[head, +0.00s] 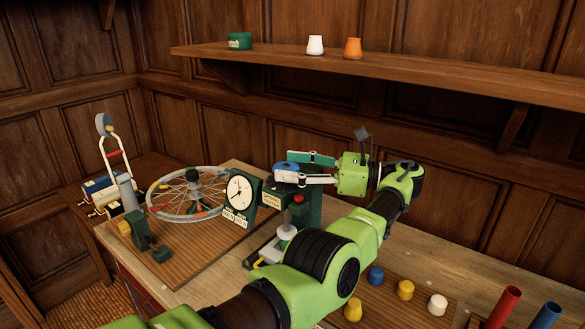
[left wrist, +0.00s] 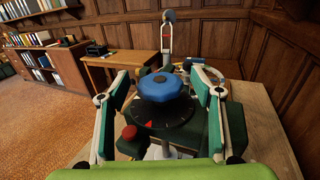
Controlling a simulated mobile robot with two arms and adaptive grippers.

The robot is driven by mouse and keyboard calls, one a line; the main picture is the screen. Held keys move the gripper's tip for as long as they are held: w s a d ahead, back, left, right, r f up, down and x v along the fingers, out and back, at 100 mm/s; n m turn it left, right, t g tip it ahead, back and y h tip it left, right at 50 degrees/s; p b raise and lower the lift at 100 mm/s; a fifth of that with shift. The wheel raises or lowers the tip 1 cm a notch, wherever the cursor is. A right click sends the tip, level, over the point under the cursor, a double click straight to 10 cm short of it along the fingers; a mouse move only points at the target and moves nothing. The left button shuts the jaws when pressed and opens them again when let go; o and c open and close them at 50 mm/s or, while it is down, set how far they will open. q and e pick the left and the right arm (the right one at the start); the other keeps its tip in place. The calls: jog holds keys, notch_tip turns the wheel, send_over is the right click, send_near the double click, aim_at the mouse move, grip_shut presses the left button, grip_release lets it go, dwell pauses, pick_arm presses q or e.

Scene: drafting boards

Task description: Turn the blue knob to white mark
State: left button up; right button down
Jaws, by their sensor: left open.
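The blue knob (head: 287,166) sits on top of a dark green device (head: 309,207) on the bench. In the left wrist view the knob (left wrist: 165,87) is a faceted blue cap above a dark round dial (left wrist: 167,114). A red mark (left wrist: 149,125) shows on the dial's near side. I cannot clearly make out a white mark. My left gripper (head: 292,168) is open, with one finger on each side of the knob. In the left wrist view the gripper (left wrist: 160,82) shows gaps between both fingers and the knob. My right gripper is not in view.
A dial gauge (head: 240,192) and spoked wheel (head: 187,194) stand left of the device. Blue, yellow and white pegs (head: 437,304) and red and blue tubes (head: 503,307) are at the right front. A wall shelf (head: 400,72) runs above my gripper.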

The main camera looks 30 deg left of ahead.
aim_at(292, 166)
pick_arm(q)
notch_tip(292, 166, up, 10)
jog(key=shift+f, duration=0.2)
